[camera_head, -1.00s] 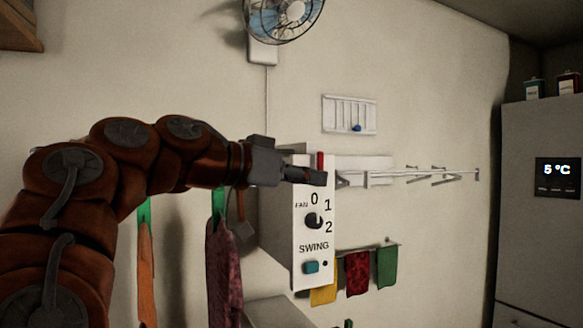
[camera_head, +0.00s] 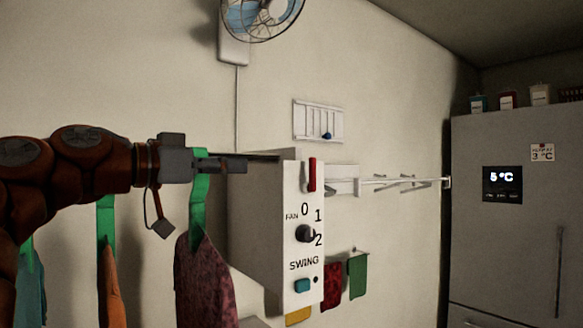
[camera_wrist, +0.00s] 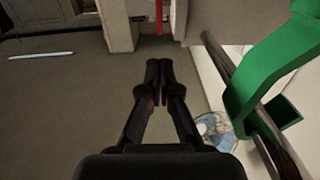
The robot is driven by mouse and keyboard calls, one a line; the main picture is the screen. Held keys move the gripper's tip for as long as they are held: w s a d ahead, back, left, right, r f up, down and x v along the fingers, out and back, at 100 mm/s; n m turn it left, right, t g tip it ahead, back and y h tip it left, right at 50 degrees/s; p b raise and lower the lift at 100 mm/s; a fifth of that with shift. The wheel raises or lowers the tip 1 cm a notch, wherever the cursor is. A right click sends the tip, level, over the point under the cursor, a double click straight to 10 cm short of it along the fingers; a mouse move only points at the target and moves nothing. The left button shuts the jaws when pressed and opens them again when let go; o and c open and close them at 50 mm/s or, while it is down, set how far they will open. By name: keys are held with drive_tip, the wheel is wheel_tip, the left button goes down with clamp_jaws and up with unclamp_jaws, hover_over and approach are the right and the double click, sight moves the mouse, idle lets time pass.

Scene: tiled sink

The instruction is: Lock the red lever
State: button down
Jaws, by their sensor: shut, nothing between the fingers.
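The red lever (camera_head: 312,174) stands upright at the top of the front face of the white control box (camera_head: 300,270), by its right edge. It shows as a red strip at the top of the wrist view (camera_wrist: 159,16). My gripper (camera_head: 240,165) is left of the control box in the head view, at about the lever's height and apart from it. Its two fingers are together and empty in the wrist view (camera_wrist: 158,64). A green hanger (camera_head: 199,200) is close to my gripper in both views.
The box front also carries a fan knob (camera_head: 305,233) and a teal swing button (camera_head: 302,286). A dark cloth (camera_head: 205,275) hangs below the green hanger. A wall rack (camera_head: 400,182) is right of the box, a fridge (camera_head: 500,240) further right, and a fan (camera_head: 262,15) above.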

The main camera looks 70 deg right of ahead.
sight(310, 166)
drive_tip(key=shift+d, duration=0.1)
drive_tip(key=p+x, duration=0.3)
drive_tip(key=x, duration=1.1)
